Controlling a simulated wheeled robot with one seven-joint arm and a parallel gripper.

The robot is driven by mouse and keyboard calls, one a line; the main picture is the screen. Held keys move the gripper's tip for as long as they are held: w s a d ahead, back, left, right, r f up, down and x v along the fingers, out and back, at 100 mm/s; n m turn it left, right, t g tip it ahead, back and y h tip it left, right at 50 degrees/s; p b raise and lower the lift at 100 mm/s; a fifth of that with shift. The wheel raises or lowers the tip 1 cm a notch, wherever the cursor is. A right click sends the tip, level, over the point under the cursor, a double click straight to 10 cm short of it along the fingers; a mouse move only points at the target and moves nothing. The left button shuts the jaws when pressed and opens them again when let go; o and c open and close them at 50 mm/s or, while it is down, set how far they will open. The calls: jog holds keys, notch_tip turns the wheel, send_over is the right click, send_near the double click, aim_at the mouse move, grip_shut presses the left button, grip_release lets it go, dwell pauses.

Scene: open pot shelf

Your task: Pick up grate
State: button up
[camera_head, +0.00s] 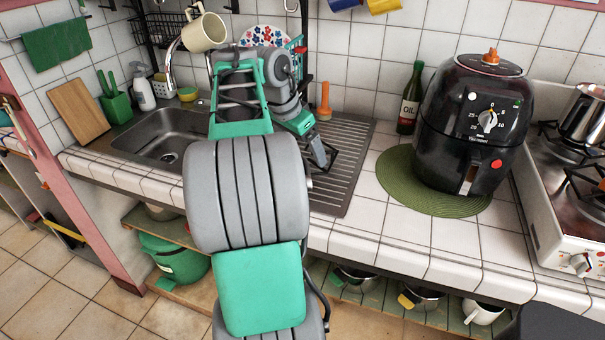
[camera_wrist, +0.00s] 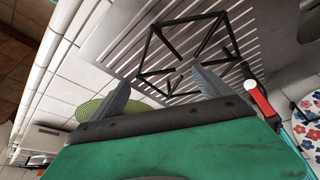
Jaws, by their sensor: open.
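The grate is a thin black metal frame with prongs pointing inward. In the wrist view the grate (camera_wrist: 188,19) lies on the ribbed steel drainboard, just beyond my fingertips. In the head view only a small dark part of the grate (camera_head: 333,157) shows beside my fingers; my arm hides the rest. My gripper (camera_wrist: 162,82) is open, its two grey fingers spread over the near side of the grate with nothing held between them. In the head view my gripper (camera_head: 318,152) is low over the drainboard. I cannot tell whether the fingers touch the grate.
The sink (camera_head: 165,138) is left of the drainboard (camera_head: 352,142). An oil bottle (camera_head: 410,98) and a black air fryer (camera_head: 470,125) on a green mat (camera_head: 402,180) stand to the right. A red-and-black item (camera_wrist: 262,100) lies close to the grate. Tiled counter between is clear.

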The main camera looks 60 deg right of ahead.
jog(key=shift+o, duration=0.7)
jog(key=shift+m, duration=0.3)
jog(key=x, duration=0.2)
jog(key=s+b+x, duration=0.1)
jog(key=x, duration=0.5)
jog(key=shift+s+d+r+b, duration=0.15)
jog(key=shift+b, duration=0.25)
jog(key=shift+r, duration=0.1)
jog(key=c, duration=1.8)
